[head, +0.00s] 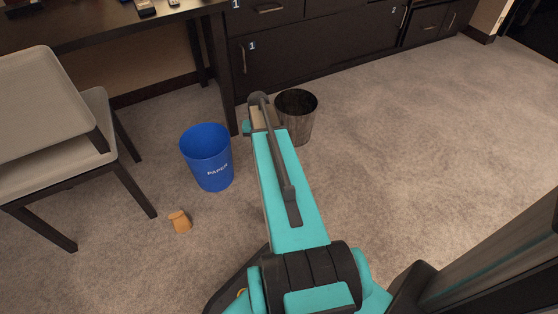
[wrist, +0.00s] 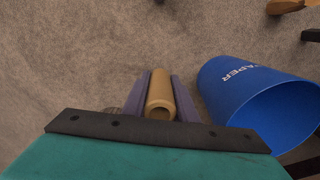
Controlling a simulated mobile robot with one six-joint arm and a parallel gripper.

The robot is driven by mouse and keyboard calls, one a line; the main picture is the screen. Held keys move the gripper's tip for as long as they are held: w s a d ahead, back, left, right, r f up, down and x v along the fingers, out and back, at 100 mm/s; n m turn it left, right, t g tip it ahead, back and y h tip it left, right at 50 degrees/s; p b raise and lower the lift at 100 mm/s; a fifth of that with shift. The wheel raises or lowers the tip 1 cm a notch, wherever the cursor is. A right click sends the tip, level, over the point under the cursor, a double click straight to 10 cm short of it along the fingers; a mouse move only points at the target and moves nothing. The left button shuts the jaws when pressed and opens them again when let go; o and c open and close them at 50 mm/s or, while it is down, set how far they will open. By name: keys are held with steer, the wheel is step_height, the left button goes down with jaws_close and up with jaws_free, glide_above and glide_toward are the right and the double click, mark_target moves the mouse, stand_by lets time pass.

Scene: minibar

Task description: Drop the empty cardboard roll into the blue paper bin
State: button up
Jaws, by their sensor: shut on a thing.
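The blue paper bin (head: 207,160) stands on the carpet left of my arm in the head view, marked PAPER. It also shows at the right in the wrist view (wrist: 245,95), with its open top facing the camera. The tan cardboard roll (wrist: 161,92) is between the two fingers of my gripper (wrist: 160,92) in the wrist view. The gripper is shut on it, beside the bin and left of it in that view, not over its opening. In the head view my arm hides the gripper's fingertips.
A dark wastebasket (head: 298,117) stands just beyond my arm, by the dark cabinets (head: 320,42). A chair (head: 60,130) and a desk (head: 100,28) are at the left. A small orange-brown object (head: 180,221) lies on the carpet. The carpet at the right is clear.

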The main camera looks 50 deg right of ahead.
steer(key=w+a+r+n, duration=0.4)
steer(key=a+r+n, duration=0.1)
steer(key=a+r, duration=0.5)
steer(key=w+a+r+n, duration=0.3)
steer(key=a+r+n, duration=0.2)
steer(key=a+r, duration=0.5)
steer(key=w+a+r+n, duration=0.4)
steer(key=a+r, duration=0.7)
steer(key=r, duration=0.4)
steer(key=shift+w+r+n, duration=0.3)
steer(key=shift+r+n, duration=0.05)
steer(key=shift+n, duration=0.25)
steer(key=shift+s, duration=0.15)
